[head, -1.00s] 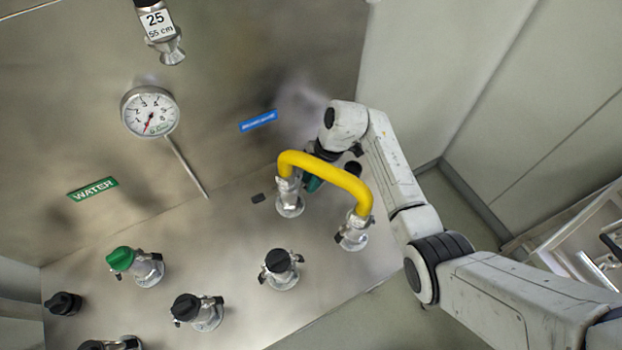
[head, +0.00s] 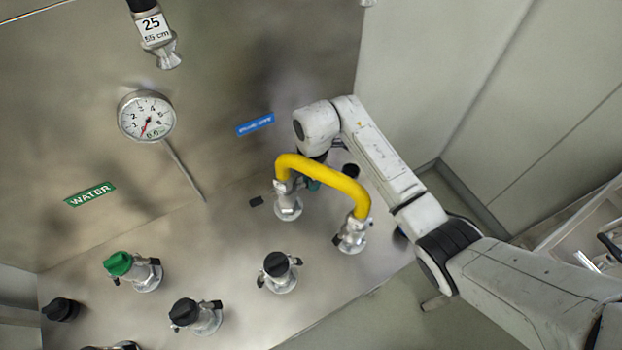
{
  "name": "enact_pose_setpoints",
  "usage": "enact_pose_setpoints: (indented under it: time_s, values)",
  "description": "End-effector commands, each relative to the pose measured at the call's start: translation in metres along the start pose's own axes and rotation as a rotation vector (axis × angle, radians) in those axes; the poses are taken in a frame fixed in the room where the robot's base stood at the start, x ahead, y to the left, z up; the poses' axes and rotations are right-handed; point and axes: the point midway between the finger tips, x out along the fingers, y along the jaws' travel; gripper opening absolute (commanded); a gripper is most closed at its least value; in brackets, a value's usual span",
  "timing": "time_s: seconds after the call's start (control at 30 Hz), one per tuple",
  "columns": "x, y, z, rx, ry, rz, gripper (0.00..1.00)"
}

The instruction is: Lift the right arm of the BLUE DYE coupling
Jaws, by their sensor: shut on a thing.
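A yellow hose (head: 322,174) arches between two metal couplings on the steel panel. The left coupling (head: 288,205) stands below the small blue label (head: 255,125), whose lettering is too blurred to read. The right coupling (head: 351,235) is at the hose's other end. My gripper (head: 312,184) reaches down behind the hose, just right of the left coupling. The hose and my wrist hide most of the jaws. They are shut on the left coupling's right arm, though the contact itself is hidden.
A green-capped coupling (head: 130,268) and several black-capped ones, such as this capped coupling (head: 278,270), stand in front and to the left. A dial gauge (head: 147,117) with a long stem and a green WATER label (head: 90,194) are on the left.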

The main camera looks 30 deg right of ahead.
Motion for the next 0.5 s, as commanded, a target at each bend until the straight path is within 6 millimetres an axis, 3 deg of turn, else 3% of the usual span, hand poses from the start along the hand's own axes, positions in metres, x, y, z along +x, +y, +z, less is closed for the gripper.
enact_pose_setpoints:
  time_s: [0.5]
  values:
    - [-0.0044,0.0019,0.0003,-0.002,-0.035,0.012,0.0]
